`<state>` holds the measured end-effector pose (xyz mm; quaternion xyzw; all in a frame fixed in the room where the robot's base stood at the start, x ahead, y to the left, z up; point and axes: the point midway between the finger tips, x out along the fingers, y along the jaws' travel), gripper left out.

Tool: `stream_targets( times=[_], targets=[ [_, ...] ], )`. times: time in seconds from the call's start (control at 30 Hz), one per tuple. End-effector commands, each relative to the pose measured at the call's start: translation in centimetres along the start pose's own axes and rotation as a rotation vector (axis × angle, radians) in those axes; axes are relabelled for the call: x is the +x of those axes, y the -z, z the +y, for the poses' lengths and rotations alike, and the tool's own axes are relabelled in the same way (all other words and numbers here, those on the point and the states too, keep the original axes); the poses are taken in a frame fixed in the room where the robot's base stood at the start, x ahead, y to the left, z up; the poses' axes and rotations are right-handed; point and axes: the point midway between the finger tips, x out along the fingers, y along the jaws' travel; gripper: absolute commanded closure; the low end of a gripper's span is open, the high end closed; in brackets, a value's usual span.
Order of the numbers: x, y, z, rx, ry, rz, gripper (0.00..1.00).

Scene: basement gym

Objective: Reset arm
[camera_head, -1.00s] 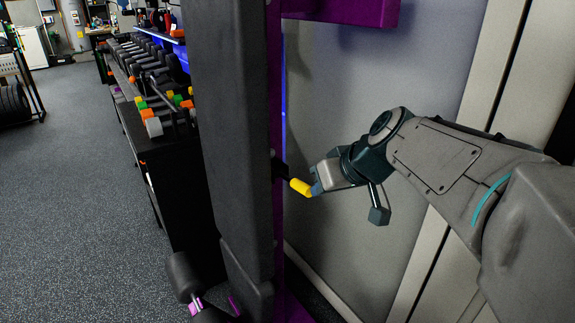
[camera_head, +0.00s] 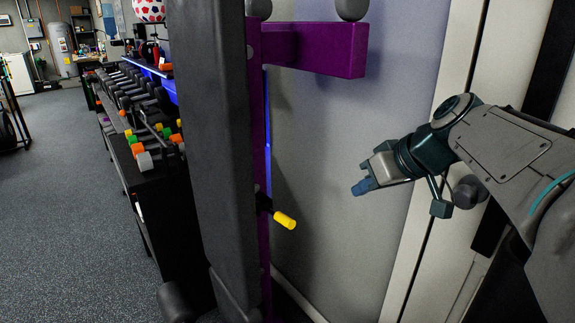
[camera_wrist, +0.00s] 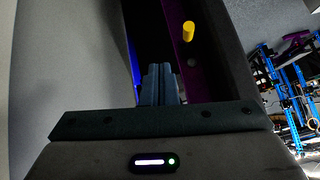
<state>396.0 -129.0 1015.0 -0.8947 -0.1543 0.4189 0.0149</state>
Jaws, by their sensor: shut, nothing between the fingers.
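My gripper (camera_head: 364,187) is in front of the grey wall, to the right of the purple frame. Its fingers are together and hold nothing. In the wrist view my gripper (camera_wrist: 160,72) shows its blue-grey fingers closed side by side. A yellow peg handle (camera_head: 285,220) sticks out from the purple upright, below and to the left of my fingertips, clearly apart from them. In the wrist view the yellow handle (camera_wrist: 189,31) is beyond the fingers, up and to the right.
A purple frame (camera_head: 310,50) with a tall black pad (camera_head: 212,130) stands left of my arm. A dumbbell rack (camera_head: 140,160) stands behind it. A white post (camera_head: 440,130) is close behind my arm. The floor (camera_head: 65,200) at left is clear.

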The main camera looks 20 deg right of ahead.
Motion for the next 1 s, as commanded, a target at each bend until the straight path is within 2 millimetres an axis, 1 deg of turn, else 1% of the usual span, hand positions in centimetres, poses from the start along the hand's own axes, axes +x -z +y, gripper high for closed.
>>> stream_targets(
  times=[0.07,0.17,0.27,0.37,0.5,0.7,0.83,1.0],
  targets=[
    [-0.1,0.1,-0.1,0.000,0.001,-0.002,1.00],
    [-0.2,0.2,-0.8,0.012,0.003,-0.022,1.00],
    [-0.3,0.3,-2.6,0.041,0.005,-0.072,1.00],
    [-0.4,0.1,-5.1,0.080,-0.005,-0.145,1.00],
    [-0.7,-1.0,-8.6,0.130,-0.045,-0.251,1.00],
    [-1.7,-3.0,-12.5,0.167,-0.141,-0.370,1.00],
    [-2.4,-4.3,-14.1,0.178,-0.206,-0.414,1.00],
    [-2.9,-5.5,-15.0,0.183,-0.259,-0.437,1.00]
  ],
)
